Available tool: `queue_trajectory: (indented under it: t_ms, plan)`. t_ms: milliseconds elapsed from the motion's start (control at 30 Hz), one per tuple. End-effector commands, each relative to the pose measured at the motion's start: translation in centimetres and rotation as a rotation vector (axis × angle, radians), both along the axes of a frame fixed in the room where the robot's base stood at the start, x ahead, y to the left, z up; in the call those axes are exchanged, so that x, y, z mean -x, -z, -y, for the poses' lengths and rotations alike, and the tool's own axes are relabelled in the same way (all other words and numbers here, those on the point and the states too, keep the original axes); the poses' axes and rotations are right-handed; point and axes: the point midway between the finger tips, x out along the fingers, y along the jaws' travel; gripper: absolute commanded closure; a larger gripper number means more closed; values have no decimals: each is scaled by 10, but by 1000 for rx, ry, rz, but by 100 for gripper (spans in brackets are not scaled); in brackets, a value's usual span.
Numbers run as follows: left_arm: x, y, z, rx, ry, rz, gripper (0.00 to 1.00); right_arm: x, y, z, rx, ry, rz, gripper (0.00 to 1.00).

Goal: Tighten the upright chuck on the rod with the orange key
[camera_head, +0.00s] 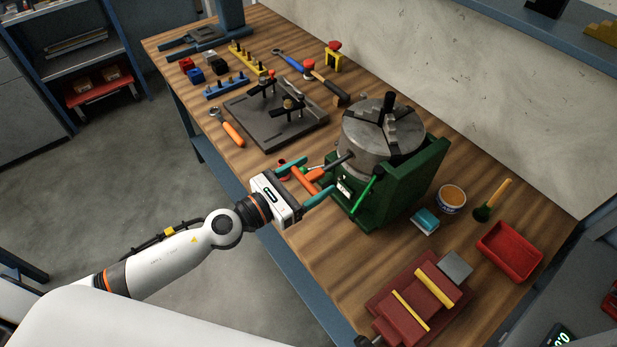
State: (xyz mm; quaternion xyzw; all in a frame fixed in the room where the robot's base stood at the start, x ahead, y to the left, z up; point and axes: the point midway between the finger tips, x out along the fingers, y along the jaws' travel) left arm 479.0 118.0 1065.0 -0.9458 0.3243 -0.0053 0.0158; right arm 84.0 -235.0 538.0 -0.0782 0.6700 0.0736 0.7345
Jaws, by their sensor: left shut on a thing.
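The upright chuck (363,142) is a grey metal cylinder with stepped jaws on top, set in a green stand (414,178) on the wooden bench. The orange key (304,180) has an orange cross handle and a dark shaft (338,162) that points at the chuck's side. My left gripper (309,183), with teal fingers, is shut on the key's orange handle beside the chuck. The shaft's tip meets the chuck's side in this view; whether it is seated in a socket I cannot tell. My right gripper is not in view.
A dark fixture plate (263,128) with clamps lies left of the chuck. A teal block (425,220), a small tub (452,199), a brush (492,200) and a red tray (513,251) are at the right. A dark red vise (396,307) stands near the front edge.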

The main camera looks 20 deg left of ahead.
Motion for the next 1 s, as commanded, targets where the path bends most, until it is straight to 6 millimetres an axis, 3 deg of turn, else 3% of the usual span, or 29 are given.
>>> queue_trajectory:
  t_ms: [500,1000]
  plan:
    - [19,0,-15,2,1,-1,65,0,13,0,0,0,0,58]
    - [20,-1,-15,32,0,-24,65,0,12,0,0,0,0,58]
